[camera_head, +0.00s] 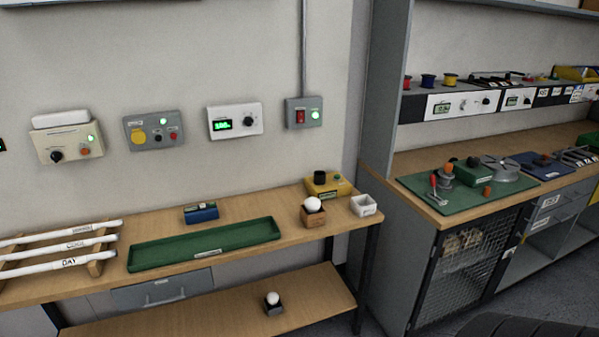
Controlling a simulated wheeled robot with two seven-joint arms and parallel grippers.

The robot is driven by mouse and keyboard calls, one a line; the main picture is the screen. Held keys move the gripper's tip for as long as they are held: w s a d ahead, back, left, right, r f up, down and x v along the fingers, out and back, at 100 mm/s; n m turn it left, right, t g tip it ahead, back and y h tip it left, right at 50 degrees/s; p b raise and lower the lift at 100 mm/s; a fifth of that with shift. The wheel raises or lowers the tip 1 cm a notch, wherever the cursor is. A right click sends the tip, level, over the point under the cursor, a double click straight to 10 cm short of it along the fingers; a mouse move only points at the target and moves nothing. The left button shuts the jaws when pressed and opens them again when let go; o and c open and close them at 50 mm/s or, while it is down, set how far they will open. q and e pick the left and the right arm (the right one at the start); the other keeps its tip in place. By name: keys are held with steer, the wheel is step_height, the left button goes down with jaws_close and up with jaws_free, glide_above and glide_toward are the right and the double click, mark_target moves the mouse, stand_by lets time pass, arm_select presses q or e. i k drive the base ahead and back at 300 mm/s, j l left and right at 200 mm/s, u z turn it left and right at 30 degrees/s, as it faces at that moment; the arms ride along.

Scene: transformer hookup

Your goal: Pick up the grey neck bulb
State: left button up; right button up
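Two white round bulbs are in view. One bulb (313,203) sits upright in a small brown box (313,219) on the wooden bench, right of the green tray. The other bulb (272,297) sits in a small dark grey holder (274,310) on the lower shelf. The necks are hidden or too small to see, so I cannot tell which bulb has the grey neck. Neither of my grippers is in view.
The bench (300,255) also holds a long green tray (205,257), a blue block (201,214), a yellow device (327,184), a white open box (364,205) and labelled white tubes (65,262). The lower shelf (200,322) is mostly clear. A grey cabinet (395,260) stands right.

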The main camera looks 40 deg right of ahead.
mark_target(313, 204)
steer(key=l+u, duration=0.1)
steer(key=l, duration=0.3)
steer(key=k+l+u, duration=0.1)
steer(key=l, duration=0.3)
steer(key=k+l+u, duration=0.1)
steer(key=l, duration=0.3)
steer(key=k+l+u, duration=0.1)
steer(key=l, duration=0.3)
steer(key=k+l+u, duration=0.1)
steer(key=l, duration=0.25)
steer(key=k+l+u, duration=0.1)
steer(key=l, duration=0.3)
